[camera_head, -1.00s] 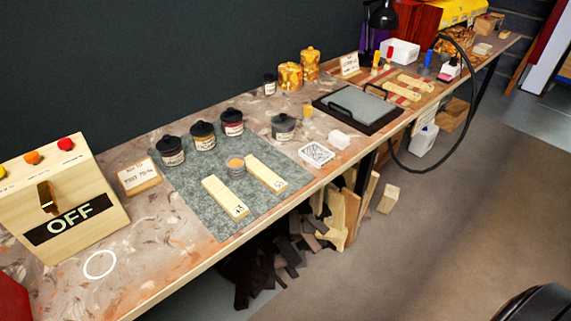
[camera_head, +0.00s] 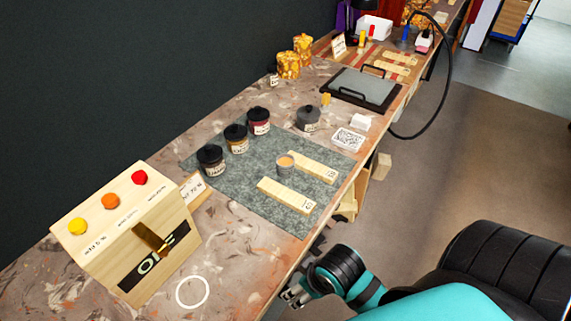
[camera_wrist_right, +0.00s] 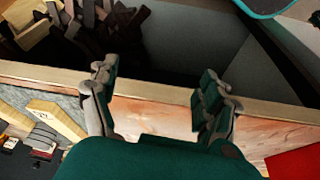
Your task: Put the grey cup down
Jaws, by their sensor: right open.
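A small grey cup (camera_head: 285,165) with an orange top stands upright on the grey-green mat (camera_head: 245,185), between two pale wooden bars (camera_head: 286,195) (camera_head: 312,166). My right gripper (camera_head: 293,295) is at the front edge of the bench, to the right of a white ring (camera_head: 193,292) marked on the top. It is well apart from the cup. In the right wrist view my gripper (camera_wrist_right: 158,82) is open, with nothing between its fingers and the bench edge behind them. The cup is not clear in that view. My left gripper is not in view.
A wooden switch box (camera_head: 130,225) marked OFF stands at the left. Several black-lidded jars (camera_head: 236,138) line the back of the mat. A white patterned dish (camera_head: 348,139) and a black-framed tray (camera_head: 362,88) lie beyond. The bench around the white ring is clear.

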